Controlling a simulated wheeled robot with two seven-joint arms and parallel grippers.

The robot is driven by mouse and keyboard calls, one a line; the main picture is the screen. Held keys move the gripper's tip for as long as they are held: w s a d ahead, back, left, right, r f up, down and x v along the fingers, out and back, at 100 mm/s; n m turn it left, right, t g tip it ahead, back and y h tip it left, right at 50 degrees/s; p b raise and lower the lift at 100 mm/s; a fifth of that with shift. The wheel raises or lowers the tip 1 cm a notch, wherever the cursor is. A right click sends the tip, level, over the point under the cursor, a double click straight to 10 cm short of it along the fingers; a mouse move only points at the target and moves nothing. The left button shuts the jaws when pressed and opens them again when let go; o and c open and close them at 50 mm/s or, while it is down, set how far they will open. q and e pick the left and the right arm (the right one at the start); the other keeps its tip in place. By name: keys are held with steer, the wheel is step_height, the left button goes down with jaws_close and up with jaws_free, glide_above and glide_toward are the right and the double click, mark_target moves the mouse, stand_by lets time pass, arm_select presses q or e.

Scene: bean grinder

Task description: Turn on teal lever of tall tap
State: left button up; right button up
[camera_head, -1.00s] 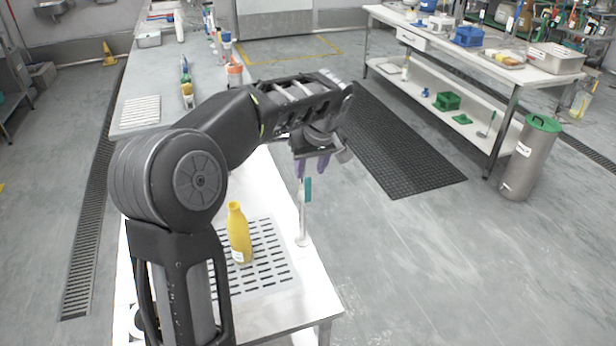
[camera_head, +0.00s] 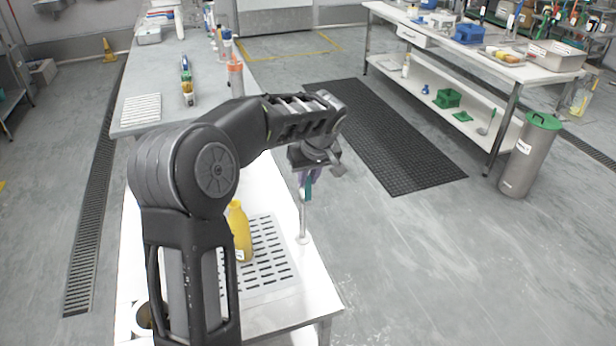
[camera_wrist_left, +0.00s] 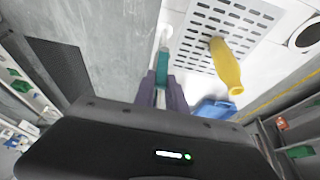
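The tall tap is a thin pale column (camera_head: 303,222) at the right edge of the white counter, and its teal lever (camera_head: 308,189) is near the top. My left gripper (camera_head: 307,178) is at the lever, fingers pointing down. In the left wrist view the teal lever (camera_wrist_left: 163,62) shows between the tips of the two purple fingers (camera_wrist_left: 162,88). A narrow gap runs between the fingers, and I see no clear grip on the lever. The palm hides part of the view. My right gripper is not in view.
Open floor lies right of the counter.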

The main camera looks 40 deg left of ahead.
arm_select(q)
jaws_close()
stand_by(0.8)
steer(key=s+t+h+b, duration=0.1)
steer(key=b, duration=0.2)
steer(key=s+a+t+b, duration=0.1)
steer(key=b, duration=0.2)
steer(key=shift+a+f+n+h, duration=0.1)
steer(key=shift+a+n+h, duration=0.05)
steer(key=shift+n+h, duration=0.2)
steer(key=o, duration=0.6)
jaws_free()
